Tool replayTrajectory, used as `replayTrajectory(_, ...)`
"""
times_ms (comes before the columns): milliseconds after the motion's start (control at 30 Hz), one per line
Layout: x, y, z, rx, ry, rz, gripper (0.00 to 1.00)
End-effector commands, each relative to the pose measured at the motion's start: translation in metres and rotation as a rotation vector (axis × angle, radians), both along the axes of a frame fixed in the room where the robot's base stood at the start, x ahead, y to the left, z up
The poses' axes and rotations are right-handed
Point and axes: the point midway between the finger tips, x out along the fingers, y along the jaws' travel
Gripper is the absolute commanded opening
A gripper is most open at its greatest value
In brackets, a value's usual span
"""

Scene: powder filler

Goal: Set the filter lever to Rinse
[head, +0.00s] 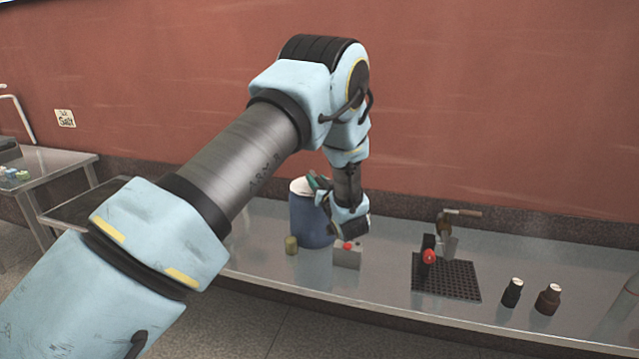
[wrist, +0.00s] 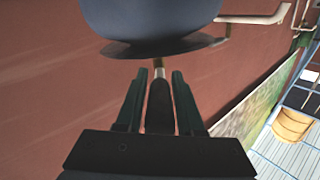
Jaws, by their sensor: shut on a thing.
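The blue drum-like vessel (head: 309,222) with a pale top stands on the counter in the head view. My gripper (head: 318,183) is at its upper right side, with its teal fingers by the rim. In the wrist view my gripper (wrist: 158,82) has its two fingers on either side of a dark lever handle (wrist: 159,100), and is shut on it. The handle joins a short brass-coloured stem below a rounded blue-grey body (wrist: 150,15) with a dark rim. No Rinse mark can be read, and my gripper hides the lever in the head view.
A pale box with a red button (head: 347,255) stands just below my wrist. A small olive jar (head: 291,245) is left of it. A black grid tray (head: 460,284) with a red-knobbed fixture and two dark bottles (head: 512,292) (head: 547,299) are to the right.

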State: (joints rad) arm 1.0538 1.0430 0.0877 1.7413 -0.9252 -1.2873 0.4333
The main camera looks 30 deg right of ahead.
Motion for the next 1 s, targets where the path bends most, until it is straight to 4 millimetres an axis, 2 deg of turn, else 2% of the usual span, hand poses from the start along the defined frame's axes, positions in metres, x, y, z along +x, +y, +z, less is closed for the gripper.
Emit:
replayTrajectory(600, 0.009, 0.022, -0.002, -0.002, -0.002, -0.461, 0.00)
replayTrajectory(1000, 0.012, 0.025, 0.001, -0.002, -0.003, -0.578, 0.00)
